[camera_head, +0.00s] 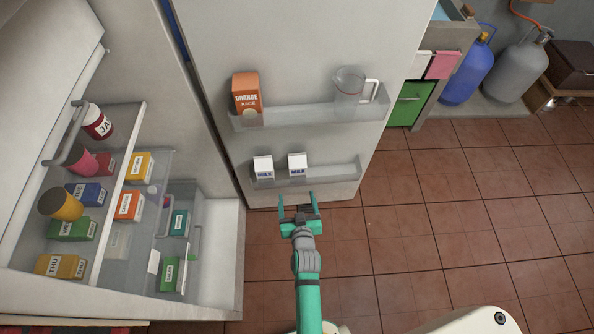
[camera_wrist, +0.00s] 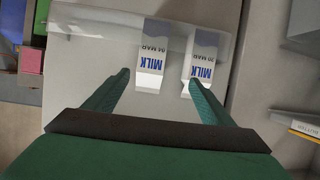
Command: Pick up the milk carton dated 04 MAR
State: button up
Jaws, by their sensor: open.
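Two white milk cartons with blue lettering stand in the lower shelf of the open fridge door. In the wrist view, the carton at left (camera_wrist: 153,58) reads 04 MAR and the one at right (camera_wrist: 203,58) reads 20 MAR. The wrist view is turned round, so the 04 MAR carton is the right one in the head view (camera_head: 297,166) and the 20 MAR carton the left one (camera_head: 263,169). My gripper (camera_head: 298,203) is open and empty, just in front of the shelf. In the wrist view the 04 MAR carton lies between its fingers (camera_wrist: 158,80); the right finger overlaps the 20 MAR carton's edge.
The clear lower door shelf (camera_head: 335,173) has free room right of the cartons. Above it, the upper door shelf (camera_head: 305,116) holds an orange juice carton (camera_head: 246,98) and a clear jug (camera_head: 350,86). The fridge interior at left holds several jars and boxes. Gas cylinders stand far right.

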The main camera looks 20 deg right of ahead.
send_near(297, 163)
notch_tip(297, 163, down, 3)
jog(key=w, duration=0.1)
jog(key=shift+d+x, duration=0.2)
jog(key=shift+x, duration=5.5)
jog(key=shift+s+f, duration=0.2)
jog(key=c, duration=1.7)
jog(key=shift+r, duration=0.1)
grip_shut()
